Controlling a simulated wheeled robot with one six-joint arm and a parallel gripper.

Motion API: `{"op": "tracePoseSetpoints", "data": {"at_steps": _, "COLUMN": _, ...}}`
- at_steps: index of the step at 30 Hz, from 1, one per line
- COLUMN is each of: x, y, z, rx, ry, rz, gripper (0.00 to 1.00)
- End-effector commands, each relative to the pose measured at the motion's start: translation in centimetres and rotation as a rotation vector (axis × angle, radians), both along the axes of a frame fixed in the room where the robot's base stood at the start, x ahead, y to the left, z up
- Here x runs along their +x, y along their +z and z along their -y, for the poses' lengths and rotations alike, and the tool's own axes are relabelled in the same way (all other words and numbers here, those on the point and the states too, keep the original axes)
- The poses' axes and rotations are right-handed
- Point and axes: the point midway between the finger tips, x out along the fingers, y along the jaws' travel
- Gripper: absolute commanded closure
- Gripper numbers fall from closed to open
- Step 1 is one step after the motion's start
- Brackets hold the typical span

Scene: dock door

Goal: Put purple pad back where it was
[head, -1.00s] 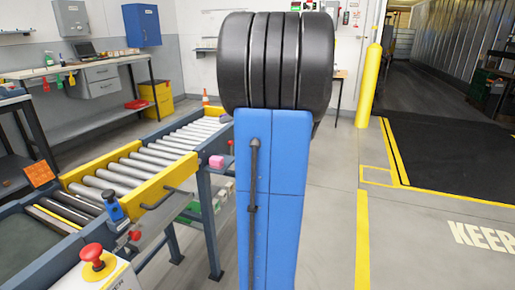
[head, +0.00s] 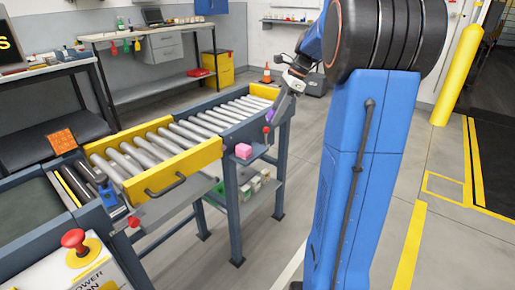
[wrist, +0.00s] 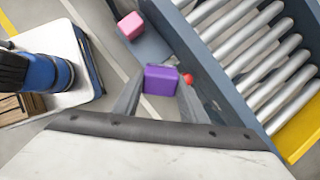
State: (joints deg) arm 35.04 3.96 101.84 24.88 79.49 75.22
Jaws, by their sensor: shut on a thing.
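The purple pad (wrist: 161,79) is a small purple block between the two fingertips of my gripper (wrist: 161,88) in the wrist view. The fingers are shut on it. In the head view my gripper (head: 284,98) hangs by the near right end of the roller conveyor, and a bit of purple (head: 269,116) shows under it, small and partly hidden. A pink pad (head: 243,151) sits on the conveyor's side frame, left of my gripper. It also shows in the wrist view (wrist: 130,25), apart from the purple pad.
A red-knobbed lever (head: 267,130) stands right by the purple pad; its knob (wrist: 187,78) shows beside the pad. The roller conveyor (head: 190,135) has a yellow gate (head: 178,165) with a handle. A red stop button (head: 74,239) is at lower left.

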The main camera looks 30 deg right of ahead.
Motion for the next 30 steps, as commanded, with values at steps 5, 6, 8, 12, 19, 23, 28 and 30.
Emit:
{"op": "tracePoseSetpoints", "data": {"at_steps": 5, "x": 0.3, "y": -0.3, "z": -3.0, "rx": -0.164, "ry": 0.25, "rz": -0.055, "gripper": 0.79}}
{"op": "tracePoseSetpoints", "data": {"at_steps": 6, "x": 0.3, "y": -0.4, "z": -3.5, "rx": -0.203, "ry": 0.305, "rz": -0.061, "gripper": 0.79}}
{"op": "tracePoseSetpoints", "data": {"at_steps": 8, "x": 0.4, "y": -0.3, "z": -4.3, "rx": -0.263, "ry": 0.387, "rz": -0.068, "gripper": 0.79}}
{"op": "tracePoseSetpoints", "data": {"at_steps": 12, "x": 0.6, "y": 0.0, "z": -5.7, "rx": -0.396, "ry": 0.563, "rz": -0.066, "gripper": 0.79}}
{"op": "tracePoseSetpoints", "data": {"at_steps": 19, "x": 1.2, "y": 1.0, "z": -7.0, "rx": -0.539, "ry": 0.747, "rz": -0.038, "gripper": 0.79}}
{"op": "tracePoseSetpoints", "data": {"at_steps": 23, "x": 1.3, "y": 0.7, "z": -7.2, "rx": -0.566, "ry": 0.781, "rz": -0.03, "gripper": 0.79}}
{"op": "tracePoseSetpoints", "data": {"at_steps": 28, "x": 1.3, "y": -2.1, "z": -7.2, "rx": -0.566, "ry": 0.785, "rz": -0.031, "gripper": 0.79}}
{"op": "tracePoseSetpoints", "data": {"at_steps": 30, "x": 1.3, "y": -3.2, "z": -7.2, "rx": -0.567, "ry": 0.783, "rz": -0.03, "gripper": 0.79}}
